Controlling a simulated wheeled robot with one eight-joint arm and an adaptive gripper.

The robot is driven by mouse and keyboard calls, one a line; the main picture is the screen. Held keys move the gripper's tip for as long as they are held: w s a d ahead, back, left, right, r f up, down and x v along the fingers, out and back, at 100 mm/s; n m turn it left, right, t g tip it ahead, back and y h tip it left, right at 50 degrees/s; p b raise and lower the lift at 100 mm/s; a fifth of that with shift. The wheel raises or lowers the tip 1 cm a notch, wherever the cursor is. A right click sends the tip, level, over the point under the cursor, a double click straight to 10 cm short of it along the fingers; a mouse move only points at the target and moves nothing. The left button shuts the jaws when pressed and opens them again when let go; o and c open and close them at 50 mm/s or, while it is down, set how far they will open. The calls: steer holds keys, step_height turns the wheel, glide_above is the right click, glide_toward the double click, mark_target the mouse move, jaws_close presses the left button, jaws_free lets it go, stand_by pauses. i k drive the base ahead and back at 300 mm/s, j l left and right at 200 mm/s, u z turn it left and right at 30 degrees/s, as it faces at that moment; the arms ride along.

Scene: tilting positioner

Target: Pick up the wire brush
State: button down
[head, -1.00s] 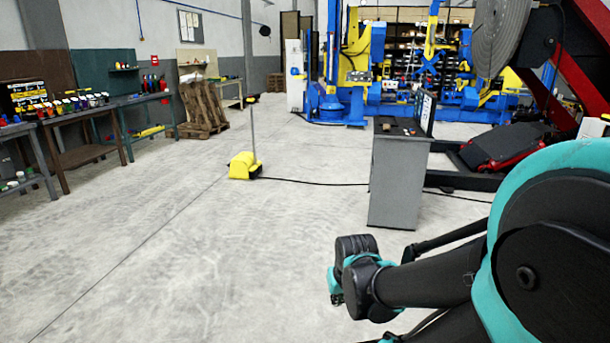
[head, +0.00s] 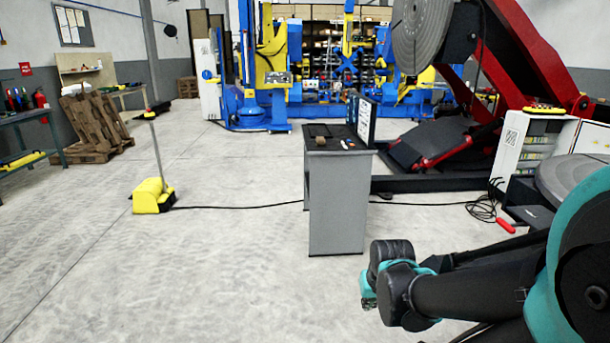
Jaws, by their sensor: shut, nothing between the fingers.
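I cannot make out the wire brush for certain. Small items lie on top of the grey cabinet (head: 336,205) in the middle of the head view. One is a small brown item (head: 320,140) near the front left of the top. Another is a small light-coloured item (head: 346,145) to its right. They are too small to identify surely. My arm is folded at the lower right, in front of the cabinet and apart from it. My gripper does not show; the arm's end is hidden.
An upright dark panel (head: 362,118) stands on the cabinet's right side. A yellow floor unit with a pole (head: 152,196) stands left, its black cable running to the cabinet. A red tilting positioner (head: 520,62) stands behind right.

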mark_target(320, 141)
steer(key=i+l, duration=0.15)
steer(key=i, duration=0.6)
steer(key=i+l, duration=0.1)
steer(key=i, duration=0.65)
steer(key=z, duration=2.7)
steer(key=j+u, duration=0.1)
steer(key=u, duration=2.5)
